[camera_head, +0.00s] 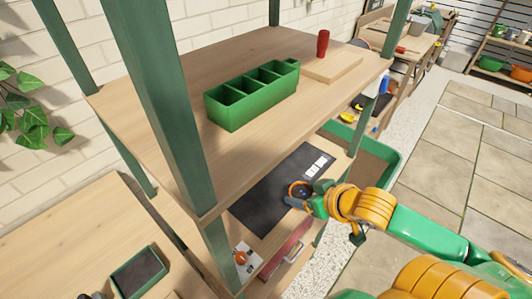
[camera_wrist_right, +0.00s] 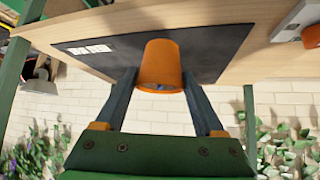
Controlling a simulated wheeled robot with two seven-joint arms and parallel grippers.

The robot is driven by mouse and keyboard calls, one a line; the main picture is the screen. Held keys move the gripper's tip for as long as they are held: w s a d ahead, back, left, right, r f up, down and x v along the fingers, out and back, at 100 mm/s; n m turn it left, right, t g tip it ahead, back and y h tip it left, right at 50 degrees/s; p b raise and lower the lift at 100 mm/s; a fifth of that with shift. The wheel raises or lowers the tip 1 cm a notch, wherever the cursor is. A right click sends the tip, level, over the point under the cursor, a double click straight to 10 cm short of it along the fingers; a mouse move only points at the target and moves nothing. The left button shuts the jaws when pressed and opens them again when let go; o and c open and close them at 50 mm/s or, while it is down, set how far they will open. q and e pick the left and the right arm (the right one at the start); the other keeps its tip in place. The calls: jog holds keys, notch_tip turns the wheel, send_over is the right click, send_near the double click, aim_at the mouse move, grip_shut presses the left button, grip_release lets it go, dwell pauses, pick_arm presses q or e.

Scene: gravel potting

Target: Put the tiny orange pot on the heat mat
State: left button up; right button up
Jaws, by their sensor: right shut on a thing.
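The tiny orange pot (camera_head: 300,187) is between the fingers of my right gripper (camera_head: 300,195), over the right part of the dark heat mat (camera_head: 265,205) on the lower shelf. In the right wrist view the orange pot (camera_wrist_right: 161,62) fills the gap between the two dark fingers of my right gripper (camera_wrist_right: 160,78), which is shut on it. The heat mat (camera_wrist_right: 218,50) lies behind the pot there, with white labels at one end. I cannot tell whether the pot touches the mat. My left gripper is not in view.
The upper shelf board (camera_head: 160,95) overhangs part of the mat and carries a green divided planter (camera_head: 235,112). A green shelf post (camera_head: 165,100) stands at the front left. A white device with an orange knob (camera_head: 241,258) sits left of the mat.

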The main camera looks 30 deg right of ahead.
aim_at(305, 191)
jog(key=w+b, duration=0.1)
jog(key=b, duration=0.1)
jog(key=w+f+b, duration=0.1)
jog(key=b, duration=0.2)
jog(key=shift+w+d+f+b, duration=0.25)
jog(key=shift+d+f+b, duration=0.05)
jog(key=shift+d, duration=0.1)
jog(key=shift+w+d+r+p, duration=0.1)
jog(key=shift+w+r+p, duration=0.75)
jog(key=shift+p, duration=0.15)
jog(key=w+p, duration=0.1)
jog(key=w, duration=0.2)
jog(key=w+p, duration=0.1)
jog(key=w, duration=0.2)
jog(key=w+p, duration=0.1)
jog(key=w, duration=0.2)
jog(key=shift+w+a+r, duration=0.2)
jog(key=shift+w+a, duration=0.1)
jog(key=w, duration=0.3)
jog(key=w+p, duration=0.1)
jog(key=shift+w+f, duration=0.2)
jog(key=shift+f, duration=0.15)
notch_tip(305, 191, down, 3)
jog(key=shift+f+p, duration=0.1)
jog(key=shift+p, duration=0.5)
jog(key=shift+s+f, duration=0.15)
jog(key=shift+f, duration=0.05)
jog(key=shift+f, duration=0.1)
